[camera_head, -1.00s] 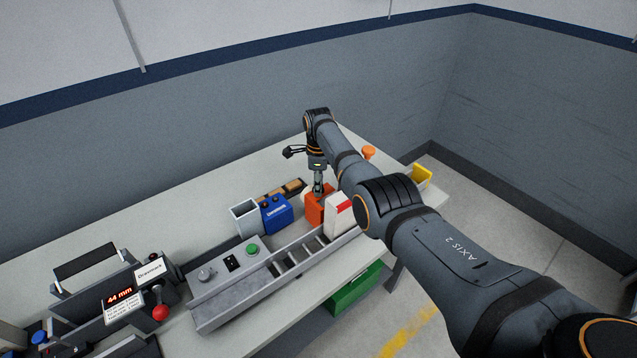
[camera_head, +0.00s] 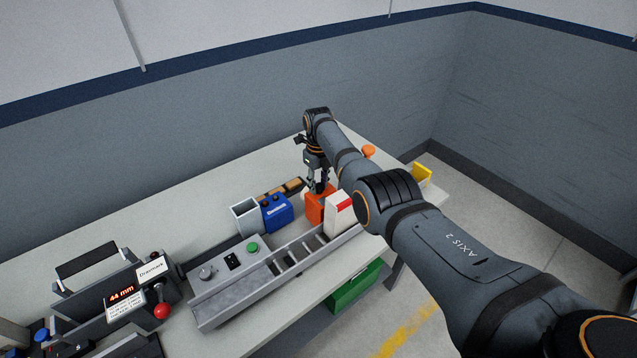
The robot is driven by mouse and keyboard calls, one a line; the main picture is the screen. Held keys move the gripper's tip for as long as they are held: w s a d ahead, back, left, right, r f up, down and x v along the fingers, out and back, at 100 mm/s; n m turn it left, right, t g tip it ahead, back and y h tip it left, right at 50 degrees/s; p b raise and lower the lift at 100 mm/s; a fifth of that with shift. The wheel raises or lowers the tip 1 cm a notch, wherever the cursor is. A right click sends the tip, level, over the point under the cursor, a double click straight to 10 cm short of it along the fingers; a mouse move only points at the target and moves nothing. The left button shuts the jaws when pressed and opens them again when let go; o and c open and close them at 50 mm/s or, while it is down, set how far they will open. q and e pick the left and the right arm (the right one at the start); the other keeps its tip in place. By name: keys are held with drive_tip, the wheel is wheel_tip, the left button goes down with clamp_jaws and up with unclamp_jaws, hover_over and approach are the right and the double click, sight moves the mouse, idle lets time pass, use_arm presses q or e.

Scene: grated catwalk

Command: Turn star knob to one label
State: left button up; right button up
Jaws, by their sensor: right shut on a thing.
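My right gripper (camera_head: 319,188) points down onto the top of an orange box (camera_head: 316,208) at the back right of the bench. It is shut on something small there. The star knob itself and any labels around it cannot be made out, as the gripper and the small scale hide them. My left gripper is not in view.
A white box with a red patch (camera_head: 339,212) stands right against the orange box. A blue box (camera_head: 277,212) and a grey open bin (camera_head: 246,217) stand to the left. A conveyor with a green button (camera_head: 252,247) runs in front. An orange mushroom-shaped piece (camera_head: 368,151) is behind my arm.

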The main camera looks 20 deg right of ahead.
sight(318, 186)
drive_tip(key=shift+w+r+m, duration=0.1)
drive_tip(key=shift+r+m, duration=0.05)
drive_tip(key=shift+m, duration=0.15)
idle(0.4)
drive_tip(key=o, duration=1.1)
drive_tip(key=shift+o, duration=0.2)
wheel_tip(318, 186, up, 12)
